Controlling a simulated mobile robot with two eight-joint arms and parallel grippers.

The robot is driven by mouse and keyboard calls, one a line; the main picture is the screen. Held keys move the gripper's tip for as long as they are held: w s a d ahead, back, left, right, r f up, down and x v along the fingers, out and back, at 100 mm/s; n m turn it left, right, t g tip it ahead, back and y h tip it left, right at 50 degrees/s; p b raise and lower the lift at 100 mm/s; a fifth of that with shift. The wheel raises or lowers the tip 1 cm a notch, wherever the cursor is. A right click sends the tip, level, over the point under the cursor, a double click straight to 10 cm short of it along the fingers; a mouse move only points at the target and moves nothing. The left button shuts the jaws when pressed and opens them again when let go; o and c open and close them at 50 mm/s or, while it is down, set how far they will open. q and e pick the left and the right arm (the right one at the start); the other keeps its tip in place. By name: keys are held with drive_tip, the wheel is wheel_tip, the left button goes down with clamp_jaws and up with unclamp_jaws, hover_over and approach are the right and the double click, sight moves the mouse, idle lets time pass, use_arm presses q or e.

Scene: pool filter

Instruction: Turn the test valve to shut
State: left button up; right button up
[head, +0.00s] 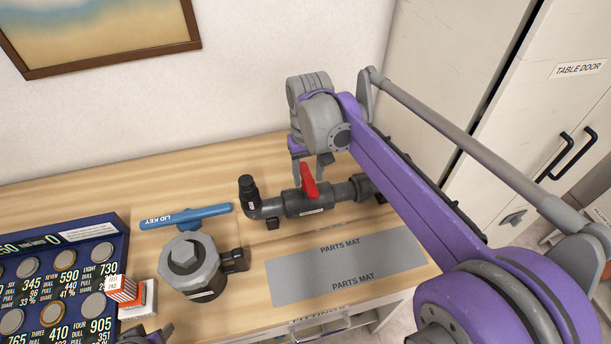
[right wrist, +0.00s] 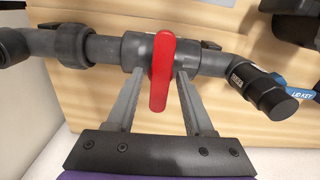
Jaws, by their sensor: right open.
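The test valve (head: 305,203) is a dark grey pipe assembly lying on the wooden table, with a red lever handle (head: 310,181). In the right wrist view the red handle (right wrist: 162,72) lies crosswise to the pipe (right wrist: 190,50). My right gripper (head: 312,170) is open above the valve. In the right wrist view its two fingers (right wrist: 156,84) stand on either side of the handle, with a gap visible on each side. A dark and purple part at the bottom edge of the head view looks like my left gripper (head: 152,336), mostly cut off.
A grey parts mat (head: 345,268) lies in front. A blue board of coins (head: 66,280) and small boxes (head: 135,298) are at left. White cabinet doors (head: 540,110) rise at right.

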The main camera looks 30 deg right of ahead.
sight(308, 178)
use_arm(q)
drive_tip(key=shift+r, duration=0.1)
use_arm(e)
drive_tip(key=shift+r, duration=0.1)
wheel_tip(308, 178, up, 6)
drive_tip(key=p, duration=0.3)
drive_tip(key=shift+w, duration=0.1)
use_arm(q)
drive_tip(key=r, duration=0.1)
drive_tip(key=w+r, duration=0.1)
drive_tip(key=r, duration=0.1)
drive_tip(key=w+r, duration=0.1)
drive_tip(key=shift+w+r, duration=0.1)
drive_tip(key=shift+r, duration=0.1)
use_arm(e)
drive_tip(key=shift+r, duration=0.35)
use_arm(q)
drive_tip(key=shift+w+r+p, duration=0.15)
drive_tip(key=shift+r+p, duration=0.15)
drive_tip(key=shift+r, duration=0.1)
use_arm(e)
wheel_tip(308, 178, up, 10)
